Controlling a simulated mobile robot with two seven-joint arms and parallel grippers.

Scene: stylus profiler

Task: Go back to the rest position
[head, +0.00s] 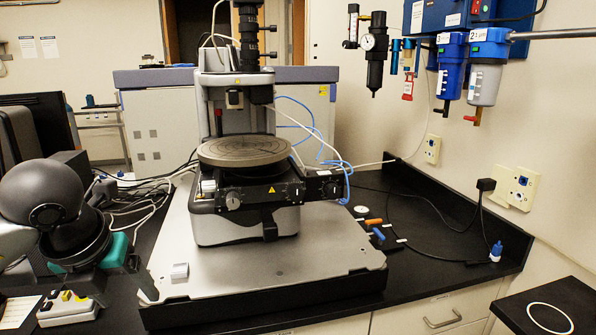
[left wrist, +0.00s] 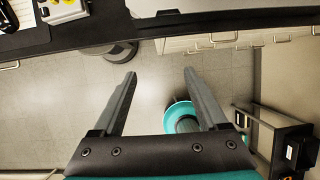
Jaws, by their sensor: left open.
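My left gripper (head: 135,277) is at the lower left in the head view, in front of the left edge of the profiler's base plate. In the left wrist view its two fingers (left wrist: 160,82) stand wide apart with nothing between them, over the pale tiled floor (left wrist: 90,75). The stylus profiler (head: 245,190) stands on a grey plate (head: 280,262) on the black bench. Its round stage (head: 244,150) is empty. My right gripper is not in view.
Small orange and blue items (head: 374,222) lie right of the profiler. Blue filters (head: 487,65) hang on the right wall. The bench's front right is clear.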

